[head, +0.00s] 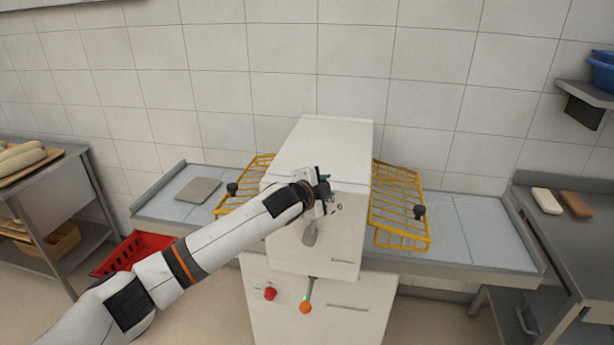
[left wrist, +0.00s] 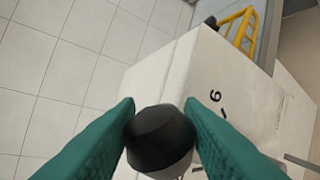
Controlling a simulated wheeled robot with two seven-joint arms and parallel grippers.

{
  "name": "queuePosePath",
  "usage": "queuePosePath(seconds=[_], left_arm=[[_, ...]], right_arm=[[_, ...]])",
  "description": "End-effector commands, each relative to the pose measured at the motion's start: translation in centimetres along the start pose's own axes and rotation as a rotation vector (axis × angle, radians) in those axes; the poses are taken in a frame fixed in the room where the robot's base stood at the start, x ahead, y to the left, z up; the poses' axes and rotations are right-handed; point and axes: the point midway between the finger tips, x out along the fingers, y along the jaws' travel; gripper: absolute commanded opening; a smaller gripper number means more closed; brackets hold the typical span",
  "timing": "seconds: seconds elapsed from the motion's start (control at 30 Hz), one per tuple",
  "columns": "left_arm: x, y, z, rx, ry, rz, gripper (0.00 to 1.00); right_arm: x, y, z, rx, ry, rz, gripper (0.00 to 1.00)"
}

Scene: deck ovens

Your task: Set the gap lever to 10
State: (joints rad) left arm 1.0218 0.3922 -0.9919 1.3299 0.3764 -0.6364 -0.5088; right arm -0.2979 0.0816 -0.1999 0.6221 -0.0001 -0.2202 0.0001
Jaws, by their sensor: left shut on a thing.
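The white machine (head: 325,150) stands in the middle of the head view, with dark scale marks on its front face. My left gripper (head: 325,187) is at that front face, beside the marks. In the left wrist view the gripper's two teal fingers (left wrist: 160,135) are shut on a black knob (left wrist: 160,138), which I take as the end of the gap lever. The lever's shaft is hidden behind the knob and fingers. The lever's exact setting cannot be read. My right gripper is not in view.
Yellow wire guards (head: 400,205) flank the machine above grey-blue side tables (head: 480,235). An orange knob (head: 306,307) and a red button (head: 270,294) are low on its front. A red crate (head: 130,256) stands at left. A dark bench (head: 570,235) is at right.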

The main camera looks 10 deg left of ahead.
Motion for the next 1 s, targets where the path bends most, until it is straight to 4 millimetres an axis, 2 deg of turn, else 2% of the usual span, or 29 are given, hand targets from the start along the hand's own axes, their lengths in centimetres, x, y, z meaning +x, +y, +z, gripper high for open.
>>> queuePosePath(seconds=[0.1, 0.33, 0.97, 1.0], left_arm=[[0.5, -0.7, 1.3, 0.064, 0.029, -0.016, 0.00], [1.2, -1.8, 2.5, 0.151, 0.071, -0.032, 0.00], [1.6, -2.4, 2.8, 0.188, 0.089, -0.039, 0.00], [1.6, -2.4, 2.8, 0.188, 0.089, -0.039, 0.41]], right_arm=[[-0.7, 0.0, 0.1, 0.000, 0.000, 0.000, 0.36], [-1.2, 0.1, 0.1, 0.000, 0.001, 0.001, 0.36], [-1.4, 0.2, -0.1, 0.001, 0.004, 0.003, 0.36], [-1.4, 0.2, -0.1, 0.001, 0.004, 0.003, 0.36]])
